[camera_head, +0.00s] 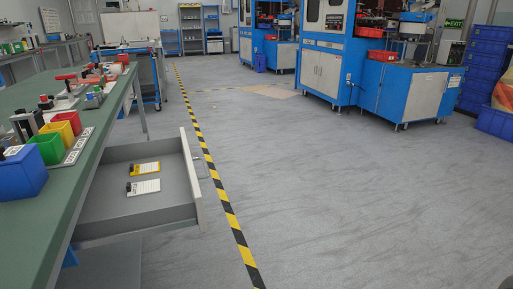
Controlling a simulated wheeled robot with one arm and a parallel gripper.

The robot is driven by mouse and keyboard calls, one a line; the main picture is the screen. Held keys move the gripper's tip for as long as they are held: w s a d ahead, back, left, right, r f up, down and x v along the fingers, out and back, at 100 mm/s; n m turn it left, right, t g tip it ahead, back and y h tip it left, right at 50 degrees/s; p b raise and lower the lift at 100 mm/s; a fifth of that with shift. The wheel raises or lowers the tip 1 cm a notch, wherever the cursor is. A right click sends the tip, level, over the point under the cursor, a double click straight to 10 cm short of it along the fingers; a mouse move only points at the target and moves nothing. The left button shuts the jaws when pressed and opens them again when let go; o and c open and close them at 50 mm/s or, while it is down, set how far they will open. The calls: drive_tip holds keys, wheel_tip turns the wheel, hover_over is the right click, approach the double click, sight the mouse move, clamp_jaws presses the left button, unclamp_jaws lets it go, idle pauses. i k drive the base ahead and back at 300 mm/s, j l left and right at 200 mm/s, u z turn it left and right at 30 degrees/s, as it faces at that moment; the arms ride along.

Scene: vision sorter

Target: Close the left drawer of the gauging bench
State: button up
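The gauging bench with a green top (107,118) runs along the left side of the head view. One grey drawer (165,212) is pulled out from its side toward the aisle. Its light front panel (193,180) faces right and carries a thin metal handle (202,167). A yellow tag (145,168) and a white tag (144,187), each with a small dark piece, lie inside the drawer. I cannot see another drawer. My gripper is not in view.
Blue, green, yellow and red bins (52,147) and gauges stand on the bench. Yellow-black floor tape (222,196) passes just right of the drawer. The grey floor (350,190) beyond is clear up to blue machines (345,60). Blue crates (484,70) stand at right.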

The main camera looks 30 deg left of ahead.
sight(107, 216)
drive_tip(key=i+j+u, duration=0.1)
drive_tip(key=i+u, duration=0.15)
drive_tip(key=u, duration=0.2)
drive_tip(key=i+u, duration=0.2)
drive_tip(key=u, duration=0.2)
drive_tip(key=i+u, duration=0.25)
drive_tip(key=u, duration=0.2)
drive_tip(key=i+l+u, duration=0.15)
drive_tip(key=u, duration=0.3)
drive_tip(key=i+l+u, duration=0.25)
drive_tip(key=u, duration=0.2)
drive_tip(key=i+l+u, duration=0.25)
drive_tip(key=l, duration=0.15)
drive_tip(key=k, duration=0.05)
